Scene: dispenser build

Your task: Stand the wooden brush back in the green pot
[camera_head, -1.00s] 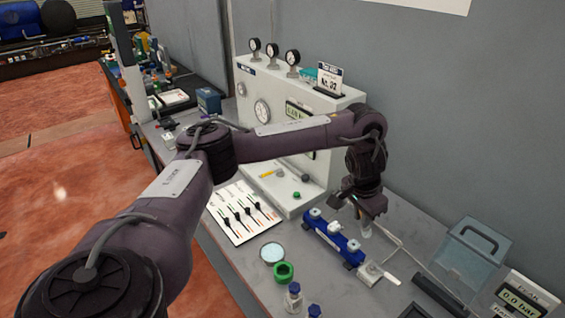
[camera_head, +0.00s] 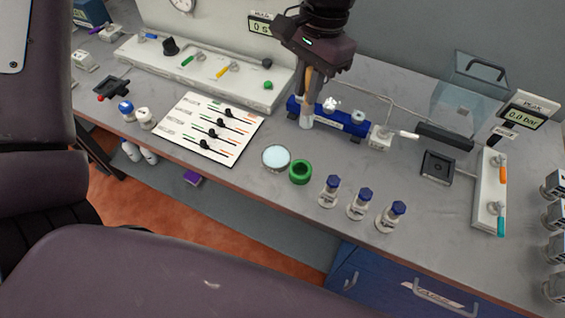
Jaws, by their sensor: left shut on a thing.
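My left gripper (camera_head: 312,72) points down over the back of the bench. It is shut on the wooden brush (camera_head: 308,84), which hangs upright with its pale end (camera_head: 306,116) downward. The pale end shows in front of the blue manifold block; I cannot tell whether it touches anything. The green pot (camera_head: 300,172) is a small round ring-shaped holder on the bench, nearer than the brush and just below it in the picture. Its opening looks empty. My right gripper is not in view.
A round dish (camera_head: 276,158) stands just left of the pot. Several blue-capped bottles (camera_head: 330,190) stand to its right. The blue manifold (camera_head: 343,121) lies behind. A white panel with black sliders (camera_head: 208,128) is at left. Bare bench lies in front of the pot.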

